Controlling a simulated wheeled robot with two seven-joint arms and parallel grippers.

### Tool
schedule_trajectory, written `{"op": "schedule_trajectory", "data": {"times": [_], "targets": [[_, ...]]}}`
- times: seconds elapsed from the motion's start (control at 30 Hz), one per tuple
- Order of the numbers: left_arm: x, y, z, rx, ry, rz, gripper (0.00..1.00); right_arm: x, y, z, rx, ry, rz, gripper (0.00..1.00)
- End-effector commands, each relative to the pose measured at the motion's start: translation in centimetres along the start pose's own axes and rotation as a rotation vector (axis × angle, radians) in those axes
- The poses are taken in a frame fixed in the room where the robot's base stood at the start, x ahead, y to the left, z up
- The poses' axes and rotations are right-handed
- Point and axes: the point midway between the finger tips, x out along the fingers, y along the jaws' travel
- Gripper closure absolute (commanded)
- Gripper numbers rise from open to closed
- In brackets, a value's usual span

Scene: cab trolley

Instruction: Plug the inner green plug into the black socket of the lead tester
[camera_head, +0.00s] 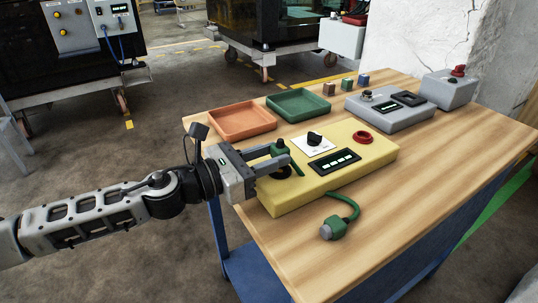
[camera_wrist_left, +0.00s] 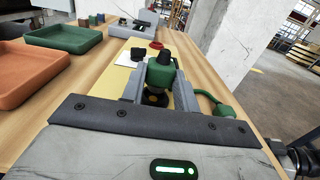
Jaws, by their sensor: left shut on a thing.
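The yellow lead tester (camera_head: 335,175) lies on the wooden trolley top. My left gripper (camera_head: 277,164), coming in from the left, is shut on a green plug (camera_head: 280,148) at the tester's left end. The plug stands roughly upright, and its dark top shows between the fingers in the left wrist view (camera_wrist_left: 161,72). The black socket (camera_wrist_left: 155,98) shows as a dark round part just below the plug, partly hidden. Whether the plug is seated in it I cannot tell. A second green plug (camera_head: 334,228) lies on the wood in front of the tester, on a green cable. My right gripper is out of view.
The tester carries a black knob (camera_head: 314,138), a red ring (camera_head: 363,138) and a lit display. An orange tray (camera_head: 243,133) and a green tray (camera_head: 298,117) lie behind. A grey box (camera_head: 392,122) stands further back. The front right wood is clear.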

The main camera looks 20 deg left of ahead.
Motion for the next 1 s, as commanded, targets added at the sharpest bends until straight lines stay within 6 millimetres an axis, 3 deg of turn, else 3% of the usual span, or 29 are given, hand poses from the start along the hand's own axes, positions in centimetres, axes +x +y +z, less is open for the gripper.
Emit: {"op": "schedule_trajectory", "data": {"times": [0.93,0.97,1.0], "targets": [[0.0,0.0,-1.9,-0.001,0.000,0.000,0.97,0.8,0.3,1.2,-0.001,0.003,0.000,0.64],[0.0,0.0,-1.8,-0.001,0.000,0.000,0.65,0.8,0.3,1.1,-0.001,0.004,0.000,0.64],[0.0,0.0,-1.8,-0.001,0.000,0.000,0.53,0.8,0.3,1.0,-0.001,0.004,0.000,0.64]]}}
